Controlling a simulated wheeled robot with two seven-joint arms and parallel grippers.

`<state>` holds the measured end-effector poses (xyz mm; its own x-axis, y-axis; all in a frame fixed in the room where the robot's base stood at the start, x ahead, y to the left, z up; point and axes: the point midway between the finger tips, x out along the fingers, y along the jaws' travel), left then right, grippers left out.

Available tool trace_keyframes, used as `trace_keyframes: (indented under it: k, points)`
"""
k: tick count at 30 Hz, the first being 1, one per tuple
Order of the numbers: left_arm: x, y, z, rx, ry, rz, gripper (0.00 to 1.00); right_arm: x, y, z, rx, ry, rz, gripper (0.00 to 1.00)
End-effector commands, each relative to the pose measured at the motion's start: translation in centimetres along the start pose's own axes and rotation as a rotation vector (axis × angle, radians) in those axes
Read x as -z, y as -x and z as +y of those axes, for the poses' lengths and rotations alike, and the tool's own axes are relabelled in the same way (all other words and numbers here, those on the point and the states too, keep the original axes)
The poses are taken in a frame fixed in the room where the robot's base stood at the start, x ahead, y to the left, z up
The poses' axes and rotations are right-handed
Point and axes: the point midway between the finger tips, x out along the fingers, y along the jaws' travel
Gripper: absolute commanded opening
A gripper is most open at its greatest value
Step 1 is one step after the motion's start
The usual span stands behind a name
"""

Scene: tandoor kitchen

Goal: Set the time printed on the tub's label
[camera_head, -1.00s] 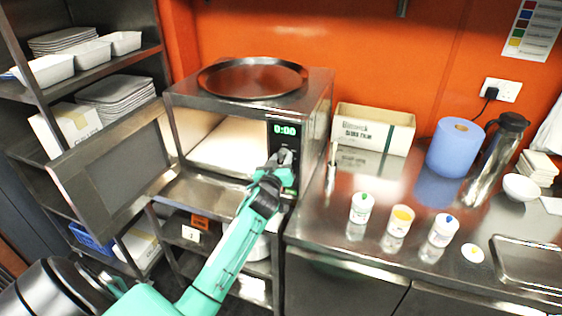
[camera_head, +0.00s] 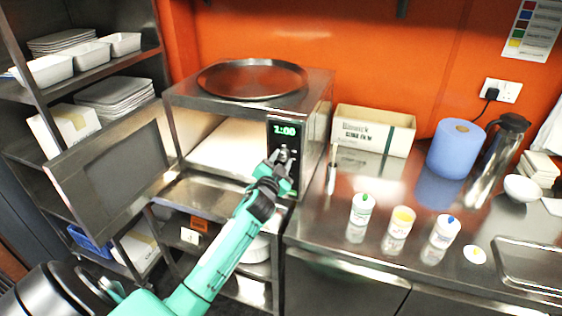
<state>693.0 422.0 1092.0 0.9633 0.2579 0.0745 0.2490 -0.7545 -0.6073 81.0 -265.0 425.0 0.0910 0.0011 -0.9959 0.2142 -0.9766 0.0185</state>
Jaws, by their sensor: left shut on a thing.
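The microwave (camera_head: 318,128) stands with its door (camera_head: 112,165) swung open to the left and no tub visible inside. Its green display (camera_head: 284,130) shows a time ending in :00; the first digit looks like 1 or 2. My left gripper (camera_head: 281,160) is at the control panel below the display, shut on the dial (camera_head: 286,150), which it partly hides. My right gripper is not in view.
A round pan (camera_head: 252,79) sits on top of the microwave. A film box (camera_head: 373,128), a blue paper roll (camera_head: 455,148), a steel flask (camera_head: 498,150) and a white bowl (camera_head: 521,188) stand along the counter back.

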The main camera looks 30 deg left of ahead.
Motion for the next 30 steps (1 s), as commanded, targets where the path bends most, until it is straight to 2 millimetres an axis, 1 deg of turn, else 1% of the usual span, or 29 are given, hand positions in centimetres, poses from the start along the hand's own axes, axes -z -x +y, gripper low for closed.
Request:
trace_keyframes:
  k: [3, 18, 24, 30]
  points:
    - [0.0, 0.0, -0.1, -0.004, -0.113, 0.009, 0.12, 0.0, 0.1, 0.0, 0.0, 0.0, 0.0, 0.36]
    - [0.0, 0.0, 0.0, -0.025, -0.569, 0.039, 0.12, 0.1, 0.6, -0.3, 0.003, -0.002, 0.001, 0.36]
    - [-0.1, 0.0, 0.0, -0.031, -0.705, 0.048, 0.12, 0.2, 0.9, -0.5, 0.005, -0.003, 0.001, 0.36]
    - [-0.1, 0.0, 0.0, -0.035, -0.795, 0.054, 0.12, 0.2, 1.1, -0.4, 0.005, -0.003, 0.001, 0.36]
